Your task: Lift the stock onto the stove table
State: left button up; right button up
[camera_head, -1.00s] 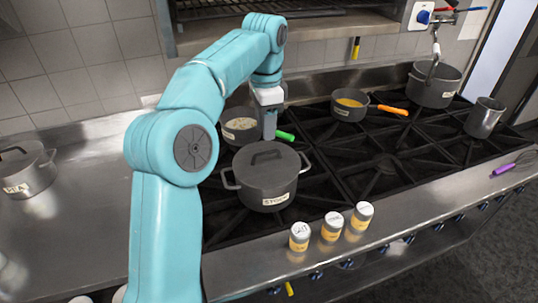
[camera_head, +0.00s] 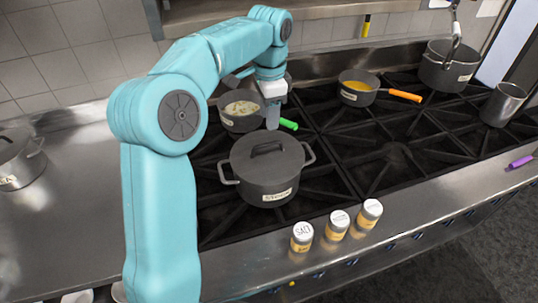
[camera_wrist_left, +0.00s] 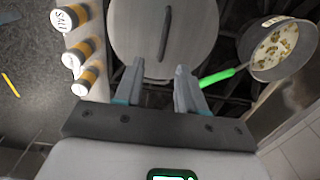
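The stock pot (camera_head: 266,190) is a dark grey lidded pot with two side handles and a label on its front. It stands on the black stove grates. In the left wrist view its round lid (camera_wrist_left: 190,35) with a bar handle shows just past my fingertips. My left gripper (camera_head: 272,122) points down above the pot's back edge. In the left wrist view my left gripper (camera_wrist_left: 158,82) has its two fingers apart with nothing between them. Whether they touch the pot is unclear. My right gripper is not in view.
A green-handled pan (camera_head: 241,122) stands close behind the stock pot. An orange-handled pan (camera_head: 357,92), a tall pot (camera_head: 447,72) and a metal cup (camera_head: 503,104) are farther right. Salt (camera_head: 302,238) and two other shakers line the front ledge. The left steel counter (camera_head: 75,215) is mostly clear.

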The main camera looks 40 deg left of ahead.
aim_at(267, 145)
pick_arm(q)
notch_tip(267, 145, down, 6)
jog(key=shift+s+a+r, duration=0.1)
jog(key=shift+s+a, duration=0.05)
jog(key=shift+f, duration=0.3)
jog(key=f, duration=0.1)
jog(key=f+p, duration=0.1)
jog(key=f, duration=0.1)
jog(key=f+p, duration=0.1)
jog(key=shift+a+f, duration=0.3)
jog(key=shift+w+d+f, duration=0.15)
jog(key=shift+w+f, duration=0.05)
jog(key=shift+s+r, duration=0.1)
jog(key=shift+s, duration=0.15)
grip_shut()
jog(key=shift+w, duration=0.15)
